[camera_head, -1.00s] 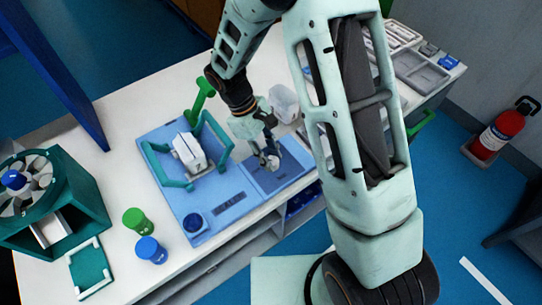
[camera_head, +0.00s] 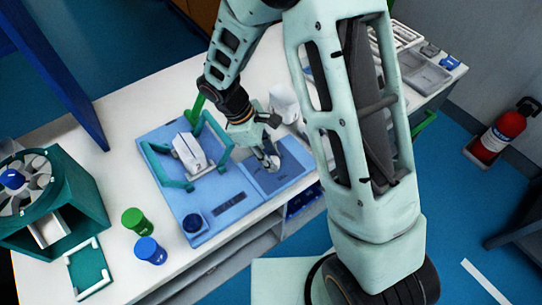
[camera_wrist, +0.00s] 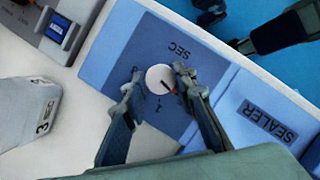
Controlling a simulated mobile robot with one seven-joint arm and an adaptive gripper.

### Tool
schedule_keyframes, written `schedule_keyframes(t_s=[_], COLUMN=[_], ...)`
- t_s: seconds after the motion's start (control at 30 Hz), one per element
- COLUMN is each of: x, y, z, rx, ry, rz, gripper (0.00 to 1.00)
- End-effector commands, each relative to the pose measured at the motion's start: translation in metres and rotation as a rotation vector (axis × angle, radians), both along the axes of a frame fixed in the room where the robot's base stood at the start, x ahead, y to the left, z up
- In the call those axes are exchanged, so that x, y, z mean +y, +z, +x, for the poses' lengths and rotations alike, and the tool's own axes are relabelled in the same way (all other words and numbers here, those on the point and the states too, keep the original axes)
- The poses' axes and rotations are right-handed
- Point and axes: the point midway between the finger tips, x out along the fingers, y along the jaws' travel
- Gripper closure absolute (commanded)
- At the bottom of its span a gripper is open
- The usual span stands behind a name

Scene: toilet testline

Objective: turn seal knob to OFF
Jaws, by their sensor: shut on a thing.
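The seal knob (camera_wrist: 160,79) is a round white knob with a dark and reddish pointer mark toward its lower right in the wrist view. It sits on a blue panel (camera_wrist: 215,72) printed with "SEC" and a "1". No OFF mark can be read. My gripper (camera_wrist: 157,80) is shut on the knob, one finger on each side. In the head view my gripper (camera_head: 269,158) reaches down to the right part of the blue sealer base (camera_head: 222,222), and the fingers largely hide the knob.
A "SEALER" plate (camera_wrist: 267,120) is beside the knob panel. A white block (camera_head: 190,152) stands in a teal frame (camera_head: 152,160) left of my gripper. A white container (camera_head: 284,102) is close behind it. Green (camera_head: 132,219) and blue (camera_head: 150,250) jars stand front left.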

Motion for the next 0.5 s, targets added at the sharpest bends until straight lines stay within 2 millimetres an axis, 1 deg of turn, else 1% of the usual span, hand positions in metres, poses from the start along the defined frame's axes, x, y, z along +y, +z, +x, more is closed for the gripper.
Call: schedule_keyframes(t_s=[0.1,0.13,0.27,0.5], x=[0.0006,0.0006,0.0005,0.0002], y=[0.0004,0.0004,0.0003,0.0002], z=[0.0005,0.0005,0.0004,0.0001], rx=[-0.001,-0.001,-0.001,0.0], ry=[0.0,0.0,0.0,-0.001], rz=[0.002,0.001,0.001,0.0], gripper=[0.99,0.71,0.57,0.57])
